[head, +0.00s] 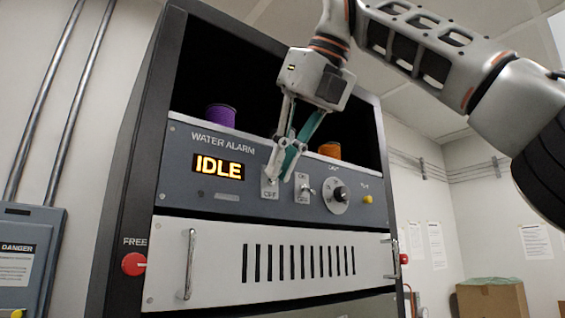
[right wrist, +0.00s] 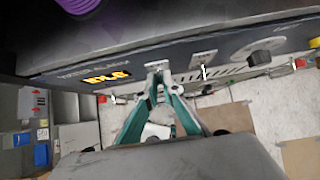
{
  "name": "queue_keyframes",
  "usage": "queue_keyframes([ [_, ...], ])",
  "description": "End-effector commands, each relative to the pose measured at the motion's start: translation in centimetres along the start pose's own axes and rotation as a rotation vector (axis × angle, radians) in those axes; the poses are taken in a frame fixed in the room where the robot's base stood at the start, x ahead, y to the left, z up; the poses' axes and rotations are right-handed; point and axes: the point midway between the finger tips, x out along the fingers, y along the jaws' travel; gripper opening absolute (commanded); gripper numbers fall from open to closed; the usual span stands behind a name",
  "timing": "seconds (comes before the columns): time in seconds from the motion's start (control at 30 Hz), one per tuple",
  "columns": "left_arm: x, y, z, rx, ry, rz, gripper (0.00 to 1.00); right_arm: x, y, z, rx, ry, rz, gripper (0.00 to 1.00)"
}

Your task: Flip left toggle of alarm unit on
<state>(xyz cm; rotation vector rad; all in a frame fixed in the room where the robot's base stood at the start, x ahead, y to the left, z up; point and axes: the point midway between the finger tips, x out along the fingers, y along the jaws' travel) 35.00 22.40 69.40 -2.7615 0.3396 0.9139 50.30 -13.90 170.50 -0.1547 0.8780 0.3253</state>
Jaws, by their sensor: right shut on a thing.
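The grey alarm unit (head: 180,172), labelled WATER ALARM, sits in a dark rack and its orange display (head: 218,167) reads IDLE. The display also shows in the right wrist view (right wrist: 107,77). The left toggle's plate (head: 268,190) is right of the display, with its lower label visible. My right gripper (head: 279,174) reaches down from above and is shut on the left toggle, whose lever is mostly hidden by the fingertips. In the right wrist view, the gripper's fingers (right wrist: 160,88) converge just below the toggle plate (right wrist: 157,65). My left gripper is out of view.
A second toggle (head: 304,191) and a round black knob (head: 339,194) are close to the right of my fingers. Purple (head: 220,116) and orange (head: 329,149) spools stand on the shelf above. A handled, slotted panel (head: 220,262) lies below. A red button (head: 134,264) is at left.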

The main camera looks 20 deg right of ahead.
Motion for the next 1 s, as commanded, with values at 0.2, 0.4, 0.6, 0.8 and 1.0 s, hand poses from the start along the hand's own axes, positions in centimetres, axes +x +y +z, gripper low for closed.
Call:
queue_keyframes([
  [0.2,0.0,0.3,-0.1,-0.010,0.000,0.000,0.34,-0.1,-0.1,0.1,0.000,-0.002,-0.001,0.00],
  [0.4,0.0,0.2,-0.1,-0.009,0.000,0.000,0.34,-0.1,-0.1,0.0,0.001,-0.002,-0.001,0.23],
  [0.6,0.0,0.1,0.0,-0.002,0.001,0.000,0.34,0.0,0.0,0.0,0.001,-0.001,0.000,0.23],
  [0.8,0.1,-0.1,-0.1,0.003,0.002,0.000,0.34,-0.4,-0.1,0.1,0.002,-0.001,-0.001,0.23],
  [1.0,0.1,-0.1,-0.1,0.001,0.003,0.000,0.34,-1.8,0.0,0.1,0.003,-0.002,-0.001,0.23],
])
